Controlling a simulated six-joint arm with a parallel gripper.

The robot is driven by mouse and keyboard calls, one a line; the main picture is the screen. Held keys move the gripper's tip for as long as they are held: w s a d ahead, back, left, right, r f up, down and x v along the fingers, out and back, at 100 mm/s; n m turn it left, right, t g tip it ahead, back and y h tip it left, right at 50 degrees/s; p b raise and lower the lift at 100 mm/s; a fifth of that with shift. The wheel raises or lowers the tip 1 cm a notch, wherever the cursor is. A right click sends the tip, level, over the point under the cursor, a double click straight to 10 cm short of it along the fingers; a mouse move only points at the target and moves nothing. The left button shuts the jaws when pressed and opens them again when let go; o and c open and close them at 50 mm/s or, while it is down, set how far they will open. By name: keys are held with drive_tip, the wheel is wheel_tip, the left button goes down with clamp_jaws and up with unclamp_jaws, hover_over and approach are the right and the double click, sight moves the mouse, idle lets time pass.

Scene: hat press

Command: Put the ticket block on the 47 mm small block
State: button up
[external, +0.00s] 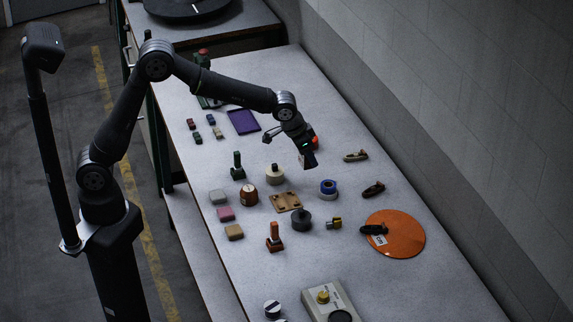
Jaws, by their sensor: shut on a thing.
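My gripper (308,158) is above the far middle of the table, pointing down. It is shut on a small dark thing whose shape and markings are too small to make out. I cannot tell for sure that this is the ticket block. Several round blocks stand below and left of it: a cream one with a dark top (275,177), a brown one with a pale top mark (249,196) and a dark grey one (301,221). No size marking is readable, so I cannot tell which is the 47 mm small block.
A brown board (286,202) lies among the blocks. A purple tray (243,122) lies farther back.

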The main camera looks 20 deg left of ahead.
drive_tip(key=s+a+r, duration=0.3)
drive_tip(key=s+a, duration=0.4)
drive_tip(key=s, duration=0.4)
drive_tip(key=s+a+r, duration=0.2)
drive_tip(key=s+a, duration=0.4)
drive_tip(key=s, duration=0.6)
hover_over(251, 188)
wheel_tip(251, 188, down, 6)
drive_tip(key=shift+f, duration=0.1)
drive_tip(key=shift+w+f, duration=0.1)
drive_tip(key=shift+f, duration=1.9)
drive_tip(key=shift+f, duration=0.2)
drive_tip(key=o, duration=1)
drive_tip(key=shift+c, duration=0.2)
